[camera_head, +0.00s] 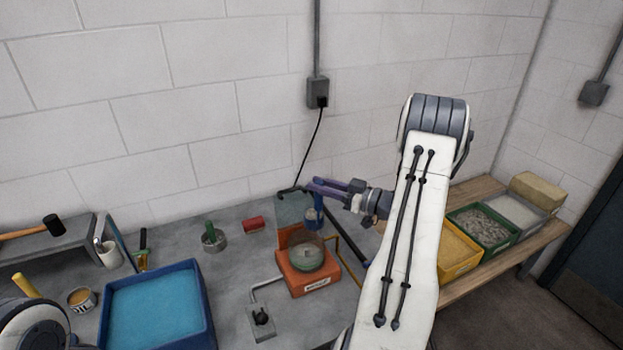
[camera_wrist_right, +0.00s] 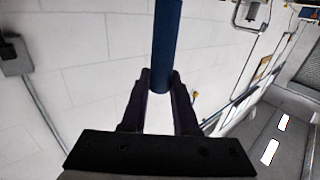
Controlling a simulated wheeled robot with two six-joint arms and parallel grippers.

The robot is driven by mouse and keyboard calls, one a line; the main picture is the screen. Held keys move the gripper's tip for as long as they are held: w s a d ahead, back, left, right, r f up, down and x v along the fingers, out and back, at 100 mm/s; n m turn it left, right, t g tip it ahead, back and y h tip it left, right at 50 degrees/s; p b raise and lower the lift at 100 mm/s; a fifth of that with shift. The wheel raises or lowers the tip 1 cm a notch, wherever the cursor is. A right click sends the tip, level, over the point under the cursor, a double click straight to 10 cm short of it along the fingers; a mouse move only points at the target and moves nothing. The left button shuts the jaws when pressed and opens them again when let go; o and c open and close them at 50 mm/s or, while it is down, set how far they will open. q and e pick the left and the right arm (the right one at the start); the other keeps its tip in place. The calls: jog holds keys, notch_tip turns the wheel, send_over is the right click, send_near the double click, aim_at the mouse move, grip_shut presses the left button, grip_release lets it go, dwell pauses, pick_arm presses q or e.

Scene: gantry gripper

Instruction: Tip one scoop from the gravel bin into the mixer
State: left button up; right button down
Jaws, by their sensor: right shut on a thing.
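My right gripper (camera_head: 324,187) is above and behind the mixer, shut on a blue handle, which I take to be the scoop's. In the right wrist view the blue handle (camera_wrist_right: 167,45) sits between the two dark fingertips (camera_wrist_right: 158,82). In the head view a blue part of the scoop (camera_head: 315,214) shows just below the fingers; I cannot tell whether it holds gravel. The orange mixer (camera_head: 309,283) with a round bowl stands on the bench. The green gravel bin (camera_head: 486,241) is on the wooden bench at right, beyond my right arm. My left gripper is out of view.
A yellow sand bin (camera_head: 461,267) and a grey bin (camera_head: 541,224) flank the gravel bin. A blue tray (camera_head: 205,305), a red block (camera_head: 253,224) and a switch box (camera_head: 261,322) are on the grey bench. The wall is close behind.

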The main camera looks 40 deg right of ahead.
aim_at(322, 198)
jog(key=shift+s+d+f+b, duration=0.1)
jog(key=shift+d+f+b, duration=0.05)
jog(key=shift+f+b, duration=1.5)
jog(key=shift+a+f+p, duration=0.15)
jog(key=shift+a+p, duration=0.1)
jog(key=shift+p, duration=0.2)
jog(key=a+n+g, duration=0.1)
jog(key=w+a+f+n+g+h, duration=0.1)
jog(key=a, duration=0.1)
jog(key=w+a+n+h, duration=0.1)
jog(key=a, duration=0.1)
jog(key=shift+f+g, duration=0.25)
jog(key=shift+g, duration=0.15)
jog(key=shift+w+a+f+n+g+h+b, duration=0.15)
jog(key=shift+a+f+n+g+h+b, duration=0.1)
jog(key=shift+a, duration=0.25)
jog(key=shift+w+a+f+n+g+h+b, duration=0.2)
jog(key=shift+a+f+n+h, duration=0.1)
jog(key=shift+a, duration=0.2)
jog(key=shift+w+a+f+n+g+h+b, duration=0.15)
jog(key=shift+a+f+n+g+h, duration=0.1)
jog(key=shift+a, duration=0.25)
jog(key=shift+w+a+f+n+g+h+b, duration=0.3)
jog(key=shift+a+f+h+b, duration=0.15)
jog(key=shift+a+f+b, duration=0.3)
jog(key=shift+w+a+f+n+g+h+b, duration=0.25)
jog(key=shift+a+f+h+b, duration=0.25)
jog(key=shift+b, duration=0.45)
